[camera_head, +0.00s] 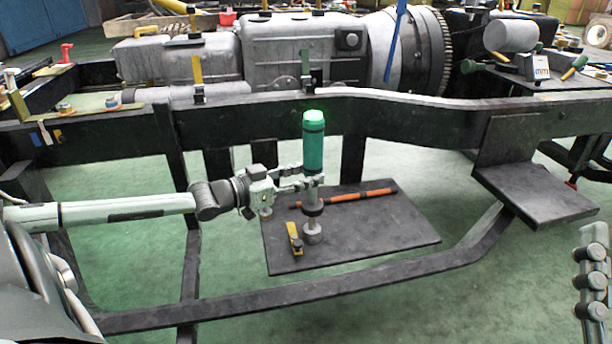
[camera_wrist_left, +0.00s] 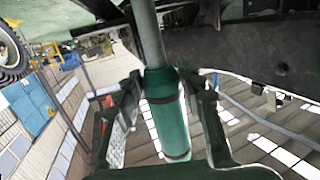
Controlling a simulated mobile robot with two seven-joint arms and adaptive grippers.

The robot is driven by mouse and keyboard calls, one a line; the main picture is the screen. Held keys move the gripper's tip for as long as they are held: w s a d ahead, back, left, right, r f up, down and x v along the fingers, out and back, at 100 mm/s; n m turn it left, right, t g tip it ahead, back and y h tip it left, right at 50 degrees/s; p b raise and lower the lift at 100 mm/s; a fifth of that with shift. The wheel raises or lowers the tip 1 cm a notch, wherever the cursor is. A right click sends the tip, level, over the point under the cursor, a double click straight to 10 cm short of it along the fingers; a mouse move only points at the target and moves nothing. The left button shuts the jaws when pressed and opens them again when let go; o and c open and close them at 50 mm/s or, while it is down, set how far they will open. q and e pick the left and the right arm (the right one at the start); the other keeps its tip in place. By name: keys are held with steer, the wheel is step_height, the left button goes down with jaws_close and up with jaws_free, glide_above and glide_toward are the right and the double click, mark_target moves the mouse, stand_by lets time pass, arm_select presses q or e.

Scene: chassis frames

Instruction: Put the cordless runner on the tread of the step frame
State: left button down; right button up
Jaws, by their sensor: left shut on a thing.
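The cordless runner is upright, with a green banded body (camera_head: 313,148) on top and a grey shaft leading down to a rounded grey end. My left gripper (camera_head: 312,183) is shut on it, just below the green body. In the left wrist view the green body (camera_wrist_left: 167,120) stands between the two fingers, with the grey shaft at the top. The dark flat tread (camera_head: 400,232) of the step frame lies below. The runner's lower end shows over the tread; I cannot tell whether it touches.
An orange-and-black rod (camera_head: 355,197) lies across the back of the tread, behind the runner. A small yellow-and-black tool (camera_head: 295,238) is close left of the runner's lower end. The black chassis rail (camera_head: 415,118) runs behind. The tread's right part is bare.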

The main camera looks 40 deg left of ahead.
arm_select(q)
steer(key=shift+r, duration=0.1)
steer(key=c, duration=1)
jaws_free()
steer(key=shift+o, duration=0.2)
